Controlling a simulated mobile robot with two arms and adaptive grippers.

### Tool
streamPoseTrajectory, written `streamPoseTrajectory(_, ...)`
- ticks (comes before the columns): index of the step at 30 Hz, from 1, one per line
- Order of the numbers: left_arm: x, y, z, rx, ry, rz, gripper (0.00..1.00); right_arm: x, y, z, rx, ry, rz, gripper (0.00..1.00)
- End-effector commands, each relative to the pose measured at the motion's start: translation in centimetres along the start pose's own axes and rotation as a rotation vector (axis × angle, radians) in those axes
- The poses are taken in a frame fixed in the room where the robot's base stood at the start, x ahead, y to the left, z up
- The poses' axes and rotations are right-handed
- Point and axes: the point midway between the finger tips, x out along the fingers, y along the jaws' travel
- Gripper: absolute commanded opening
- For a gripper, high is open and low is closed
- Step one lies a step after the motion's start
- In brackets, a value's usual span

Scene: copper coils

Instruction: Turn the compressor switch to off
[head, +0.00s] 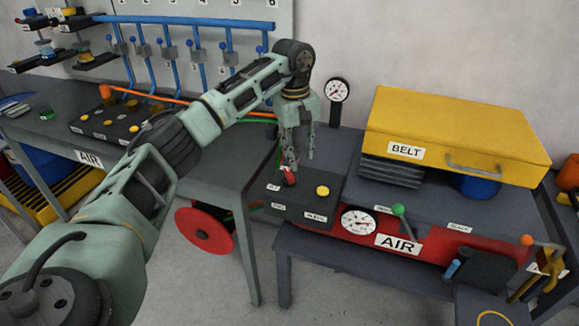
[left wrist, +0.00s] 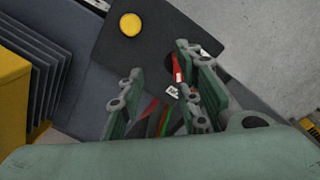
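The red switch (head: 289,179) sits on the top of a dark control box (head: 310,206), left of a yellow button (head: 322,191). My left gripper (head: 297,163) points down just above the switch. In the left wrist view its two fingers (left wrist: 158,62) are spread apart with nothing held between them. The red switch (left wrist: 177,68) shows there close beside the right-hand finger, which hides part of it. I cannot tell whether they touch. The labels beside the switch are too small to read. My right gripper is not in view.
The box stands on a bench beside a round gauge (head: 358,222) and a red AIR unit (head: 420,247). A yellow BELT case (head: 452,130) rises to the right. A second gauge (head: 337,91) stands behind. A grey table (head: 215,150) is at left.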

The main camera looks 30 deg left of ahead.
Motion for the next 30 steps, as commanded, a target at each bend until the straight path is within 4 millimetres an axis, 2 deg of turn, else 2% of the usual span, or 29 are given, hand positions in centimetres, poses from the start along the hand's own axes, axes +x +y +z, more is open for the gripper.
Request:
streamPoseTrajectory(2,-1.1,-1.5,-1.1,0.000,0.024,-0.048,0.31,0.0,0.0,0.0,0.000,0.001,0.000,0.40)
streamPoseTrajectory(5,-1.0,-2.3,-1.5,0.003,0.031,-0.073,0.31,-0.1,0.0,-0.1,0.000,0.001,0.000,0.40)
streamPoseTrajectory(18,5.3,-2.6,-1.6,0.002,0.028,-0.070,0.31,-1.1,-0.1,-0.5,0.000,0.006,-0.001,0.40)
streamPoseTrajectory(23,6.2,-2.7,-1.7,0.002,0.030,-0.069,0.31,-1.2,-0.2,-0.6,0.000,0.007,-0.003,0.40)
streamPoseTrajectory(30,6.4,-2.7,-1.7,0.002,0.030,-0.068,0.31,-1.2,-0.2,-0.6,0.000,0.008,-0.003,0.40)
